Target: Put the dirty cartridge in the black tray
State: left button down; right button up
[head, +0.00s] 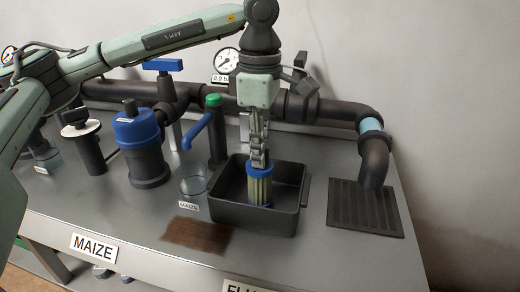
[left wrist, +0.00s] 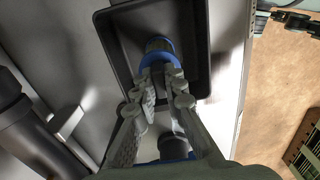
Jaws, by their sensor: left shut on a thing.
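The dirty cartridge (head: 260,188) is a yellowish pleated cylinder with blue end caps. It stands about upright inside the walls of the black tray (head: 228,215); I cannot tell whether its lower end rests on the tray floor. My left gripper (head: 260,165) points straight down over the tray and is shut on the cartridge's upper end. In the left wrist view the cartridge's blue cap (left wrist: 158,55) shows at the fingertips (left wrist: 163,74), with the tray (left wrist: 112,45) around it. My right gripper is not in view.
A blue-topped filter housing (head: 143,150) and a green-capped post (head: 215,130) stand left of the tray. A clear cup (head: 194,187) is close to its left side. A pipe outlet (head: 374,165) hangs over a dark grate (head: 365,208) at right. A brown patch (head: 197,235) lies in front.

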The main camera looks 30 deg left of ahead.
pick_arm(q)
jog(key=c, duration=1.6)
grip_release()
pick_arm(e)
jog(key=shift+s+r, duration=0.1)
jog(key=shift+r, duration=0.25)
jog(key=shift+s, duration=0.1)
pick_arm(q)
jog(key=shift+r, duration=0.5)
notch_tip(320, 180, up, 9)
jog(key=shift+f, duration=0.2)
notch_tip(320, 180, up, 3)
jog(key=shift+f+p, duration=0.2)
jog(key=shift+p, duration=0.4)
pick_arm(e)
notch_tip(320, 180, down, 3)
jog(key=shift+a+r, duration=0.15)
